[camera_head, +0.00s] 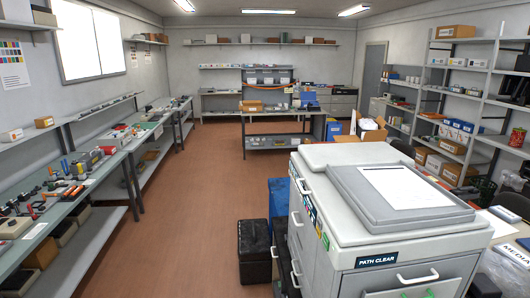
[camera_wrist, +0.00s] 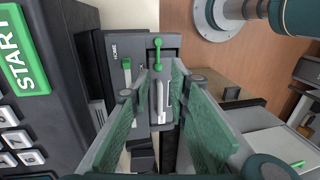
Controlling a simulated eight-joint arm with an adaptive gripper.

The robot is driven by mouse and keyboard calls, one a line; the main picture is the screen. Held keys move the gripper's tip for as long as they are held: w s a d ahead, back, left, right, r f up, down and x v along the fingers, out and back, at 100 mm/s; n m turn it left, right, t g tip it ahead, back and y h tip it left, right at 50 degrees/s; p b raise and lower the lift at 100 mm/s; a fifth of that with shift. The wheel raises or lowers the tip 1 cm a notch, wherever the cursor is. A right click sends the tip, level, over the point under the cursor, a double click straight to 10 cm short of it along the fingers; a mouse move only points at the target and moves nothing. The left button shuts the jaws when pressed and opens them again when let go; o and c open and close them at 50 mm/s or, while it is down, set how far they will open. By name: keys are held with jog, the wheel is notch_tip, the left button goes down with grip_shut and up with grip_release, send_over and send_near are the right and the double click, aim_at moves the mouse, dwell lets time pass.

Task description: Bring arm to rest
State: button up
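My gripper (camera_wrist: 166,82) shows in the wrist view with two green-padded fingers spread apart. It is open, and I see nothing held between the pads. Beyond the fingertips is a dark grey panel (camera_wrist: 117,60) marked HOME, with small green-ended levers (camera_wrist: 158,55) on it. A pale upright part shows between the fingertips; I cannot tell whether they touch it. My gripper is not visible in the head view.
In the wrist view, a dark machine with a green START key (camera_wrist: 22,60) stands close on the left. In the head view, a large copier (camera_head: 335,210) fills the front right. Cluttered benches (camera_head: 95,170) line the left wall. The brown floor (camera_head: 190,225) between is clear.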

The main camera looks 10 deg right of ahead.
jog(key=w+a+r+t+h+b, duration=0.1)
jog(key=w+a+r, duration=0.3)
jog(key=w+a, duration=0.7)
jog(key=w+a+r+h, duration=0.1)
jog(key=w+a+r, duration=0.3)
jog(key=w+a, duration=0.65)
jog(key=w+a+r+t+h+b, duration=0.1)
jog(key=w+a+r, duration=0.3)
jog(key=w+a, duration=0.65)
jog(key=a+r+t, duration=0.1)
jog(key=a+t, duration=0.1)
jog(key=a, duration=2.1)
jog(key=s+a+f+t, duration=0.1)
jog(key=s+a, duration=0.2)
jog(key=a, duration=0.7)
jog(key=s+a+f+t+b, duration=0.1)
jog(key=s+a+f+t, duration=0.1)
jog(key=a, duration=0.8)
jog(key=shift+s+a+y+b, duration=0.3)
jog(key=shift+s+a+y, duration=0.1)
jog(key=shift+s, duration=0.15)
